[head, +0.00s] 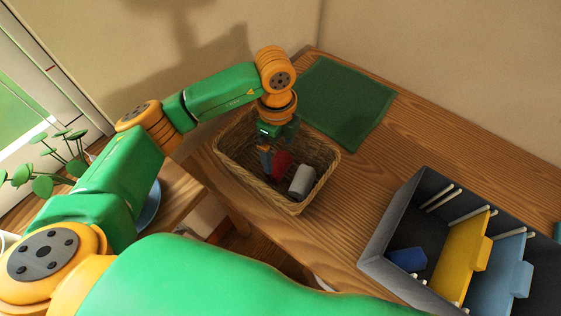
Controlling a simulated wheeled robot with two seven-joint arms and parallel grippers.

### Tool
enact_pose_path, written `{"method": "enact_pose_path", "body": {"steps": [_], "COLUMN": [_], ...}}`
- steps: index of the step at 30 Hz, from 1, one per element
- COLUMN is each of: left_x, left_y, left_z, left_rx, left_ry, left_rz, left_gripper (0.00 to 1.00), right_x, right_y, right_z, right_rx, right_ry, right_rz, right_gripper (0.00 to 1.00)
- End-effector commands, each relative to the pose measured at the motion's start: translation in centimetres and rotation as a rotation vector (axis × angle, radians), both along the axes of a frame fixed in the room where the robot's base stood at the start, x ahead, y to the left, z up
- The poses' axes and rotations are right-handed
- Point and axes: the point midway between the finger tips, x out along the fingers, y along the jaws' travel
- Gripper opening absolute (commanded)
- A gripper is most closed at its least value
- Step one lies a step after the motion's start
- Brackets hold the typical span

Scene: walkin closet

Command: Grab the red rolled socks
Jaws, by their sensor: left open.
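The red rolled socks (283,162) are inside the wicker basket (325,151) on the wooden table. My left gripper (267,168) points down into the basket, with its fingers at the left side of the red socks. It is open; part of it overlaps the socks, and I cannot tell whether the fingers are around them or only beside them. A light grey roll (302,181) lies to the right of the red socks in the same basket. My right gripper is not in view.
A green mat (346,105) lies behind the basket. A dark grey box (392,226) with yellow and blue dividers and a blue item (408,259) stands at the front right. A green plant (60,160) is at the left. Table between basket and box is clear.

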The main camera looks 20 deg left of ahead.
Motion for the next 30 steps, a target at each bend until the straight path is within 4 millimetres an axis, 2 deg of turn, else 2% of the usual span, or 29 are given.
{"method": "enact_pose_path", "body": {"steps": [1, 5, 9, 12, 20, 26, 27, 30], "left_x": [0.1, 0.1, 0.1, 0.2, 0.2, 0.2, 0.2, 0.2], "left_y": [0.5, 0.7, 0.7, 0.6, 0.6, 0.5, 0.5, 0.5], "left_z": [-0.6, -1.9, -4.5, -6.4, -7.0, -7.0, -7.0, -7.0], "left_rx": [0.022, 0.032, 0.029, 0.027, 0.023, 0.023, 0.023, 0.023], "left_ry": [-0.001, 0.003, 0.004, 0.001, -0.001, -0.001, -0.001, -0.001], "left_rz": [0.017, 0.022, 0.019, 0.018, 0.016, 0.015, 0.015, 0.015], "left_gripper": [1.00, 1.00, 1.00, 1.00, 1.00, 0.46, 0.41, 0.40], "right_x": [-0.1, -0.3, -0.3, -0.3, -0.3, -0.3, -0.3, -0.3], "right_y": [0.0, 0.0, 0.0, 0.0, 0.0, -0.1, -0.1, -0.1], "right_z": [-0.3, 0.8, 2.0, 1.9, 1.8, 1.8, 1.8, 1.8], "right_rx": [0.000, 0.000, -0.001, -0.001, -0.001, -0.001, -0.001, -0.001], "right_ry": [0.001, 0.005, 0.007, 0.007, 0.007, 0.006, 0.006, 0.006], "right_rz": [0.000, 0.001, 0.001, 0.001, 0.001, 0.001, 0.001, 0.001], "right_gripper": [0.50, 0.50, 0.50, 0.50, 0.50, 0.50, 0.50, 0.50]}}
